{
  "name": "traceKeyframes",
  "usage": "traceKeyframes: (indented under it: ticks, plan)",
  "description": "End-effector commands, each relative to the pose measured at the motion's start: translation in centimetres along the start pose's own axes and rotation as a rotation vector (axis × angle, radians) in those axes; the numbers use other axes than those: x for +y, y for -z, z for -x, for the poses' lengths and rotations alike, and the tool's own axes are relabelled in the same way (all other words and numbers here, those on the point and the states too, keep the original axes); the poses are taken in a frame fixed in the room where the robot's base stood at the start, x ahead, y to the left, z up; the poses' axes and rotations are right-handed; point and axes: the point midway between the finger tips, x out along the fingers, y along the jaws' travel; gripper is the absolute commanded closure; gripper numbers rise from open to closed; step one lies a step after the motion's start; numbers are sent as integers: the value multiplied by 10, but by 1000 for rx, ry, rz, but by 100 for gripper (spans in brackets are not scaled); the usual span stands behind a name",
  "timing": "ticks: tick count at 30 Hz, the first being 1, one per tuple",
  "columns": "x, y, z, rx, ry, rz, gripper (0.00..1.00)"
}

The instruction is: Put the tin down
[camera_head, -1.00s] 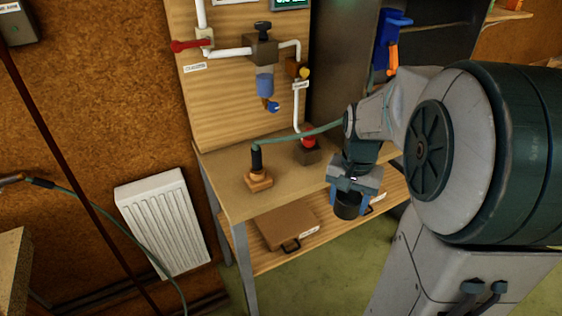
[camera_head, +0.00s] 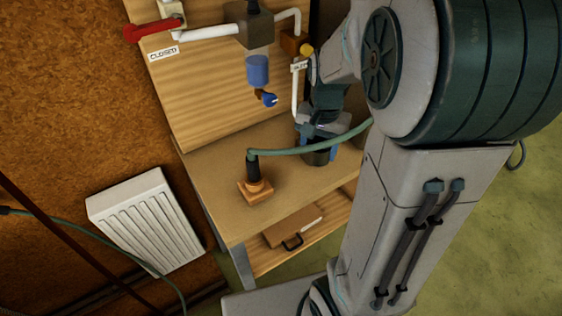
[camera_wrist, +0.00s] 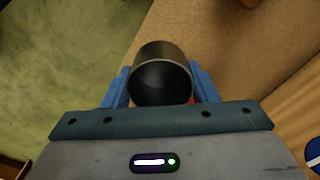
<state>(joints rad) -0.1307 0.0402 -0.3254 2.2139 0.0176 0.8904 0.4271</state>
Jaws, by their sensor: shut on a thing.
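The tin (camera_wrist: 163,70) is a dark, round, open-topped can with a metal rim. In the wrist view it sits between the two blue fingers of my gripper (camera_wrist: 160,90), which is shut on it. In the head view my gripper (camera_head: 320,145) is over the right part of the wooden bench top (camera_head: 215,165), behind a green hose. The dark tin (camera_head: 318,157) shows below the fingers, partly hidden by the hose. I cannot tell whether its base touches the bench. In the wrist view the bench edge runs beside the tin, with green floor to the left.
A soldering-iron-like tool with a black handle stands on an orange wooden block (camera_head: 256,190) on the bench; the green hose (camera_head: 310,149) runs from it past my gripper. A blue filter bowl (camera_head: 257,70) and pipes hang on the backboard. Bare bench lies between block and tin.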

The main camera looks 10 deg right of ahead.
Motion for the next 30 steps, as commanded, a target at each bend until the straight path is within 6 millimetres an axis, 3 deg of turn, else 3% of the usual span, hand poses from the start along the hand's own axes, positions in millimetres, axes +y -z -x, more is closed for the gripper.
traceKeyframes:
  ticks: [6, 12, 17, 24, 30]
  plan:
    - [-50, -8, -29, -4, -5, 5, 69]
    - [-80, -12, -47, -1, -3, 4, 69]
    - [-86, -14, -56, -2, -2, 2, 69]
    - [-86, -14, -86, -3, -3, 2, 69]
    - [-86, -14, -92, 1, 0, 4, 69]
